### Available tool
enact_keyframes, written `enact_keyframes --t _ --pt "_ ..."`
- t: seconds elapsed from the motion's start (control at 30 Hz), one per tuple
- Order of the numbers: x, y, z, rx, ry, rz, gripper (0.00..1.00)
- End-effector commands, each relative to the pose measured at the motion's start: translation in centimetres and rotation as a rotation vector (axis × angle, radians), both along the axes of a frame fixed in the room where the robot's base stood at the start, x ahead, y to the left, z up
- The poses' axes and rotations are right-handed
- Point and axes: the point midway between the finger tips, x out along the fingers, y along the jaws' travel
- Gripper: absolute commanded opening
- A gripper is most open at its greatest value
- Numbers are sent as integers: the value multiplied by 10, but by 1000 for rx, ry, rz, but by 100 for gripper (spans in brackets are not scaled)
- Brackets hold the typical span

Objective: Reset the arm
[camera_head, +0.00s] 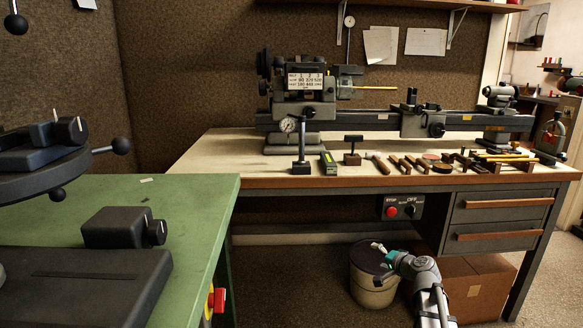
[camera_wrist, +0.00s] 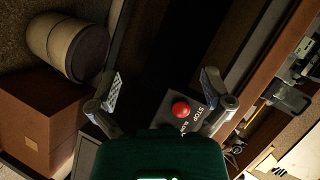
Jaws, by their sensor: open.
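My gripper (camera_head: 380,247) is at the lower right of the head view, in front of the workbench and below its stop switch box. In the wrist view my gripper (camera_wrist: 162,98) has its two fingers spread wide apart, with nothing held between them. The switch box (camera_head: 403,207) with a red stop button is fixed under the bench top. In the wrist view the red stop button (camera_wrist: 181,109) shows beyond the fingers, near the right one. I cannot tell the distance between them.
The workbench (camera_head: 205,156) carries a lathe (camera_head: 303,90) and a row of hand tools. A round bin (camera_head: 371,296) and a cardboard box (camera_head: 480,286) stand on the floor by my arm. A green-topped table (camera_head: 190,230) with machinery fills the left.

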Motion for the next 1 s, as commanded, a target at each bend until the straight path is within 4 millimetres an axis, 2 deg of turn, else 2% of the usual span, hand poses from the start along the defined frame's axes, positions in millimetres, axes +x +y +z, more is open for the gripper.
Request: enact_keyframes --t 0.03,0.2,0.4,0.57,0.7,1.0 --pt "-14 21 -9 -50 37 57 100" --pt "-55 69 -43 -228 175 232 100" --pt "-112 104 -79 -437 356 411 100" --pt "-160 117 -100 -601 508 528 100" --pt "-192 119 -111 -714 618 593 100" --pt "-237 114 -118 -873 779 661 100"
